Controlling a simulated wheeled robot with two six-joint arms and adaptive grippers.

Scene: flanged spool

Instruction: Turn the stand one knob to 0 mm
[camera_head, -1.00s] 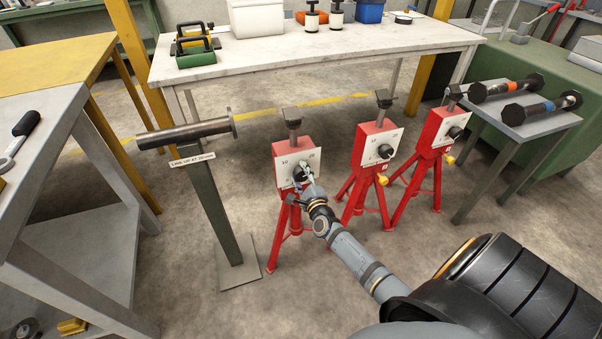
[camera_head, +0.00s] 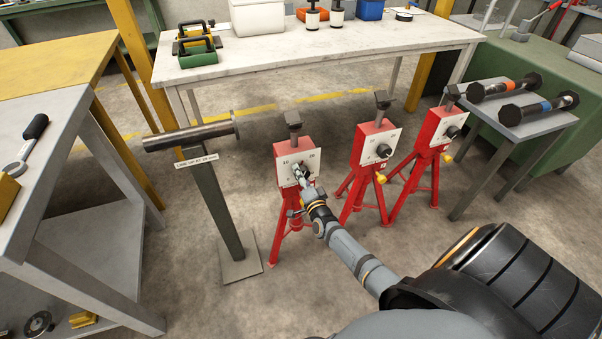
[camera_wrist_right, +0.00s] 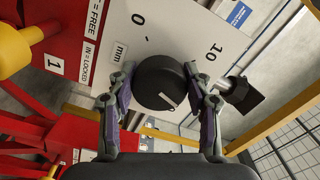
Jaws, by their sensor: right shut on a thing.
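Stand one is the leftmost red stand (camera_head: 284,151), a red box on a tripod with a white scale plate. In the right wrist view the plate (camera_wrist_right: 188,32) reads 0, 10 and mm, with a label 1 beside it. Its round black knob (camera_wrist_right: 158,80) has a pale pointer mark, on the side nearest the camera, away from the printed 0. My right gripper (camera_head: 301,170) is shut on the knob, one finger on each side; it also shows in the right wrist view (camera_wrist_right: 161,76). In the head view the gripper mostly hides the knob. My left gripper is out of view.
Two similar red stands (camera_head: 373,147) (camera_head: 436,132) stand to the right. A grey post (camera_head: 215,205) with a horizontal spindle (camera_head: 190,136) stands close on the left. A small table (camera_head: 528,124) holds dark flanged spools. A long white-topped bench (camera_head: 320,50) is behind.

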